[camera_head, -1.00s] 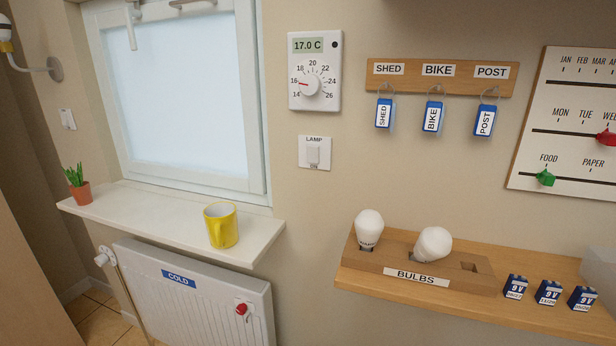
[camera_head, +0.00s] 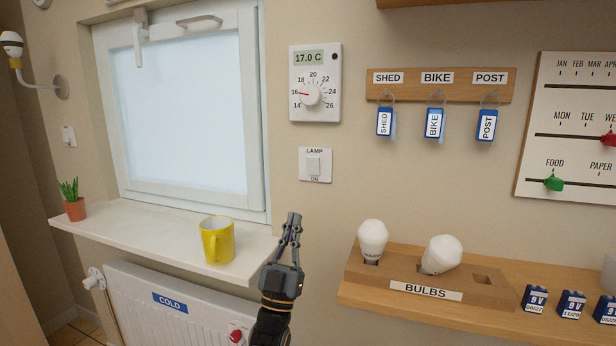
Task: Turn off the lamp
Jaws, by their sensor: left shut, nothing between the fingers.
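The lamp switch (camera_head: 314,166) is a white wall plate below the thermostat, labelled LAMP above its rocker and ON below it. A wall lamp (camera_head: 13,45) on a bent arm is at the upper left; I cannot tell from its look whether it is lit. My left gripper (camera_head: 292,217) points up in front of the wall, below and a little left of the switch plate. Its fingers are shut with nothing between them, and it appears apart from the switch. My right gripper is not in view.
A yellow mug (camera_head: 217,241) stands on the windowsill (camera_head: 140,232) left of my gripper. A wooden shelf (camera_head: 400,304) with a bulb holder (camera_head: 407,268) is to the right. The thermostat (camera_head: 315,84) is above the switch, and key tags (camera_head: 434,122) hang right of it.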

